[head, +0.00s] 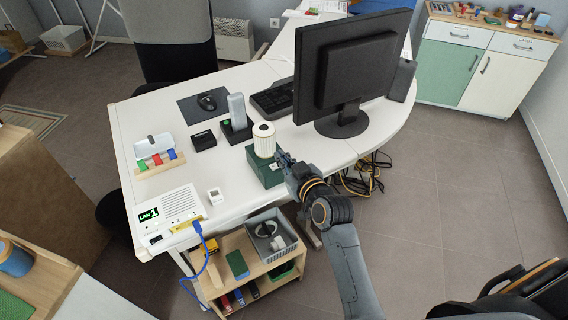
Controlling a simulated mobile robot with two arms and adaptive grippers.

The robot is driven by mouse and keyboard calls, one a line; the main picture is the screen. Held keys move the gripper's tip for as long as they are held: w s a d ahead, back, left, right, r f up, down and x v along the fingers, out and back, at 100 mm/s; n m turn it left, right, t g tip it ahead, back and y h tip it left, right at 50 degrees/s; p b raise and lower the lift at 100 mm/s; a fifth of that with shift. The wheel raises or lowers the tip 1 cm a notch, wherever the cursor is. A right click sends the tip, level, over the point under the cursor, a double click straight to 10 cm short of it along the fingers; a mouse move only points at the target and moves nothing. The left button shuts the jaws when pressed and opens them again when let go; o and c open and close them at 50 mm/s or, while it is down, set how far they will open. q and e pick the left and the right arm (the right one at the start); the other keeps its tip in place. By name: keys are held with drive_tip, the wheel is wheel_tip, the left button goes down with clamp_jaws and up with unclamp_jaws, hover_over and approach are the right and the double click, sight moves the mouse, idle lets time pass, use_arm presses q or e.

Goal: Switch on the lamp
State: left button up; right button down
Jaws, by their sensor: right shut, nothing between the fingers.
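The lamp appears to be the white ribbed cylinder (264,141) standing on a dark green box (263,170) at the near edge of the white desk. I cannot tell whether it is lit. My right gripper (283,160) is at the right side of the box, just below the cylinder. It is shut and empty. Its fingertips overlap the box's edge in the picture, and I cannot tell whether they touch it. Any switch is too small to make out or hidden by the gripper. My left gripper is not in view.
A black monitor (349,65) stands right of the lamp. A phone in a dock (236,118) stands behind it. A white LAN box (167,212) with a blue cable (205,248) is at the desk's left front. A low wooden shelf (232,262) stands below the desk's near edge.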

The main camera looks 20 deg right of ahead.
drive_tip(key=shift+d+f, duration=0.15)
drive_tip(key=shift+f, duration=0.85)
drive_tip(key=shift+d+f+m, duration=0.1)
drive_tip(key=shift+f+m, duration=0.2)
drive_tip(key=shift+f, duration=0.05)
drive_tip(key=shift+r, duration=0.1)
drive_tip(key=shift+r+p, duration=0.25)
drive_tip(key=shift+p, duration=0.1)
drive_tip(key=s+d+r+p, duration=0.2)
drive_tip(key=s+r, duration=0.4)
drive_tip(key=s, duration=0.3)
drive_tip(key=shift+s+d+p, duration=0.2)
drive_tip(key=shift+d+p, duration=0.1)
drive_tip(key=shift+p, duration=0.2)
